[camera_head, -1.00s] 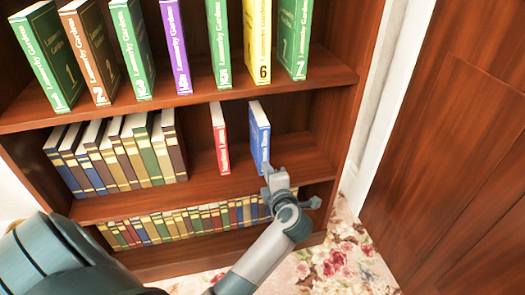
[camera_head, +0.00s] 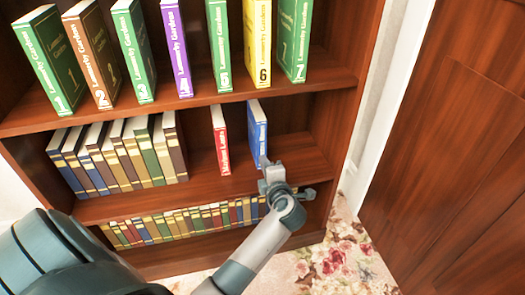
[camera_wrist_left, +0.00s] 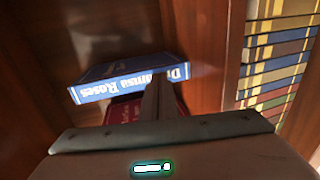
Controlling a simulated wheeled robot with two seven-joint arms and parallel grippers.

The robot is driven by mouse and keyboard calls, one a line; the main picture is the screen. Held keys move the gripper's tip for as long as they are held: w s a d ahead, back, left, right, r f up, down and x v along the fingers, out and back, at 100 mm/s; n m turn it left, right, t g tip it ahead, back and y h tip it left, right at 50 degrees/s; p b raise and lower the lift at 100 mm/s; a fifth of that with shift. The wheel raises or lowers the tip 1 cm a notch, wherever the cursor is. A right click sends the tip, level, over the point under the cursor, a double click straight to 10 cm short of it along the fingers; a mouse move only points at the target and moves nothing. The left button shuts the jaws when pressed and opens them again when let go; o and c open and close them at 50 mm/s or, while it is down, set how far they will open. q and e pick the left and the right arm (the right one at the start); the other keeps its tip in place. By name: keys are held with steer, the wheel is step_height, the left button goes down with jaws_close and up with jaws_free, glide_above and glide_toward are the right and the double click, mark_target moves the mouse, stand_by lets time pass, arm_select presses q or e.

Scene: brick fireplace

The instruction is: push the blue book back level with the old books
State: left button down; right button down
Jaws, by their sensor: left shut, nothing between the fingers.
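The blue book (camera_head: 257,128) stands upright on the middle shelf, to the right of a thin red book (camera_head: 220,140). Its spine faces out. The old books (camera_head: 120,155) stand in a row at the left of the same shelf. The blue book's front looks roughly in line with theirs, but its lower end is partly covered by my gripper. My left gripper (camera_head: 264,161) is shut and empty, its tips at the lower spine. In the left wrist view the fingers (camera_wrist_left: 161,85) overlap the blue spine (camera_wrist_left: 115,85). My right gripper is out of view.
Numbered books (camera_head: 183,50) stand on the shelf above. A row of small old books (camera_head: 180,223) fills the shelf below. The middle shelf (camera_head: 300,155) is bare right of the blue book, up to the bookcase side. A wooden panel (camera_head: 450,150) stands at the right.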

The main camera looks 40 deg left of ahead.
arm_select(q)
steer(key=f+p+v, duration=0.2)
steer(key=p+v, duration=0.2)
steer(key=v, duration=0.5)
steer(key=shift+s+d+p, duration=0.3)
steer(key=shift+s+d, duration=0.05)
steer(key=shift+d, duration=0.15)
stand_by(0.5)
stand_by(0.5)
